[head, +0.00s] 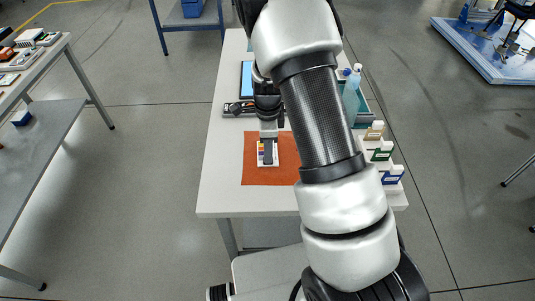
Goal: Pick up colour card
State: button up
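The colour card (261,149), small and white with coloured patches, lies on an orange-brown mat (254,176) on the white table. My gripper (268,155) is over the card and hides part of its middle and right side. It points down at the card. The view is too small to tell whether the fingers touch it or how far apart they are.
A tablet-like device (246,80) and a dark tool (238,108) lie behind the mat. Several bottles with coloured labels (382,152) stand along the table's right edge. A blue-capped bottle (352,95) stands in a teal tray (372,114). The table's front left (222,190) is clear.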

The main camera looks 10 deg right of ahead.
jog(key=shift+f, duration=1.4)
grip_shut()
